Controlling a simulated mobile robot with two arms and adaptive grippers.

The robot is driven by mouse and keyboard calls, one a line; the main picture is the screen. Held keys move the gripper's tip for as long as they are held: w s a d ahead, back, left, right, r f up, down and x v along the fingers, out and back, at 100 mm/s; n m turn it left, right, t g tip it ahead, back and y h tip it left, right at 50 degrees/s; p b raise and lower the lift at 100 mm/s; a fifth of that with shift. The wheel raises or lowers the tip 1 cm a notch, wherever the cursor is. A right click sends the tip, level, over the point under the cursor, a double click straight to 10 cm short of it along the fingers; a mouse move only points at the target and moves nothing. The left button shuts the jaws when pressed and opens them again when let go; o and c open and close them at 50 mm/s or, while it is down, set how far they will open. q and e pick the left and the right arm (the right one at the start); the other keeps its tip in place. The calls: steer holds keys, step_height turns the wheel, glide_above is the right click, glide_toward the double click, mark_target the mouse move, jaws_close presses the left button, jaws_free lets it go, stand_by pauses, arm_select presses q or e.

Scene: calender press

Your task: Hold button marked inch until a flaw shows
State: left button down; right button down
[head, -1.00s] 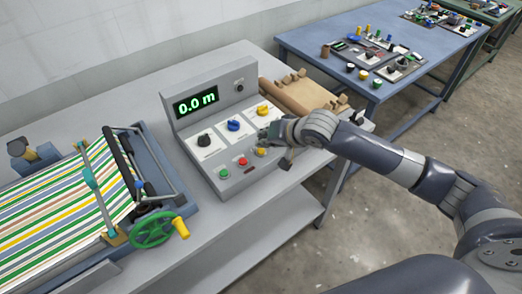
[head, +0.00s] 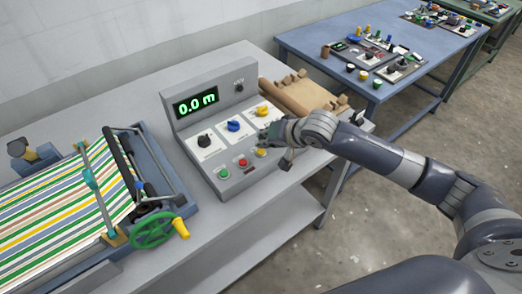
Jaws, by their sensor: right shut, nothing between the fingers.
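The grey control console (head: 190,130) stands on the table with a display (head: 196,103) reading 0.0 m. On its lower front are a green button (head: 223,173), a red button (head: 242,162) and a yellow button (head: 261,152). Their labels are too small to read, so I cannot tell which is marked inch. My right gripper (head: 270,137) is shut and empty, just above and behind the yellow button; I cannot tell if it touches the console. Striped fabric (head: 65,205) lies on the press at left; no flaw can be made out. My left gripper is out of view.
Above the buttons are black (head: 204,140), blue (head: 234,125) and yellow (head: 263,111) knobs. A green handwheel (head: 152,230) stands at the press's front. A wooden roll stand (head: 315,92) is right of the console. A blue table (head: 310,45) with parts stands behind.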

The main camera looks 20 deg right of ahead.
mark_target(264, 150)
steer(key=shift+f, duration=0.1)
steer(key=shift+f, duration=0.25)
steer(key=shift+f, duration=0.5)
stand_by(1.6)
steer(key=shift+r, duration=0.1)
stand_by(0.7)
steer(key=shift+r+p, duration=0.75)
steer(key=shift+p, duration=0.45)
step_height(264, 150, up, 5)
steer(key=p, duration=0.5)
steer(key=shift+r+p, duration=0.1)
steer(key=shift+p, duration=0.3)
